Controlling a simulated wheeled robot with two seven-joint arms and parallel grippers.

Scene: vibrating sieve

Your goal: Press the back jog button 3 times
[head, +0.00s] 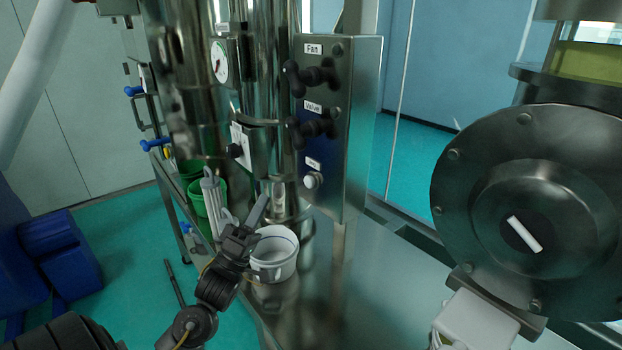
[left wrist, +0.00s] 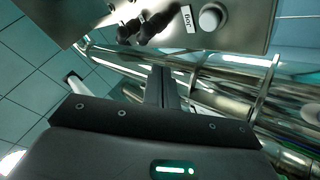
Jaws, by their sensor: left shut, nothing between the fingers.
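A round pale jog button (head: 313,180) sits at the bottom of a steel control panel (head: 355,130), under a small white label. In the left wrist view the jog button (left wrist: 211,17) is at the top, right of its label (left wrist: 187,18). My left gripper (head: 263,203) is shut and empty. In the head view its fingers point up, left of and below the button, apart from it. In the left wrist view the closed fingers (left wrist: 161,75) are below and left of the button. My right gripper is not in view.
Dark Fan (head: 314,76) and Valve (head: 313,127) knobs stick out above the button. A white pot (head: 276,258) stands on the steel table right beside my left gripper. Steel columns stand behind it, and a large round flanged machine (head: 530,190) is at right.

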